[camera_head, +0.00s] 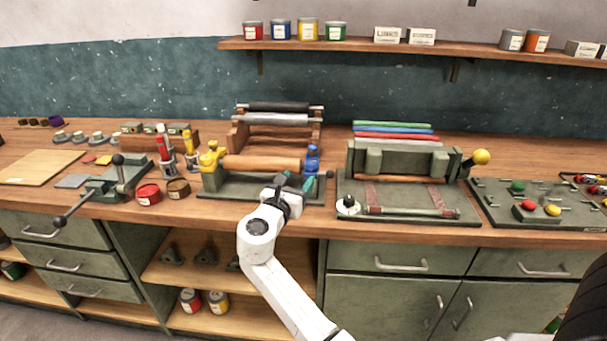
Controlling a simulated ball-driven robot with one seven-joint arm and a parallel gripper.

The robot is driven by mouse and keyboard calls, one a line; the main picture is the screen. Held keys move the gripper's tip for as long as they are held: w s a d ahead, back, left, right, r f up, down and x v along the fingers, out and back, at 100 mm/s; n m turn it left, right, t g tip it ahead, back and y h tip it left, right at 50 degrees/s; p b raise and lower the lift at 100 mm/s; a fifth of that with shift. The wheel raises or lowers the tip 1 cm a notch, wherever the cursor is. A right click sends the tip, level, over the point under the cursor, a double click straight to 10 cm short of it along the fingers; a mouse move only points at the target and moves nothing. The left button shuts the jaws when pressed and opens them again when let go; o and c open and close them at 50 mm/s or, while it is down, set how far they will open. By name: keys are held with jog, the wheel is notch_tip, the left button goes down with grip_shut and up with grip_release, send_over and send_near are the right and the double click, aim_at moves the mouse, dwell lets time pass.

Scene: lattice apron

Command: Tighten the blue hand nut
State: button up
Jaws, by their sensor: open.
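The blue hand nut (312,159) sits at the right end of a wooden roller (262,164) on a dark green bench fixture (228,188). A matching yellow hand nut (210,160) sits at the roller's left end. My gripper (295,183) is open, in front of and a little below the blue nut. Its teal fingertips appear apart, with nothing seen between them. They look clear of the nut, but the exact gap in depth cannot be told. The gripper partly hides the fixture's right front. How tight the nut is cannot be seen.
A press with a yellow-knobbed lever (480,157) stands close on the right. A red tin (148,194) and a brown tin (178,190) stand left of the fixture. The bench's front edge (390,232) runs below.

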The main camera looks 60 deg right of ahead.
jog(key=shift+s+a, duration=0.2)
jog(key=shift+a, duration=1.25)
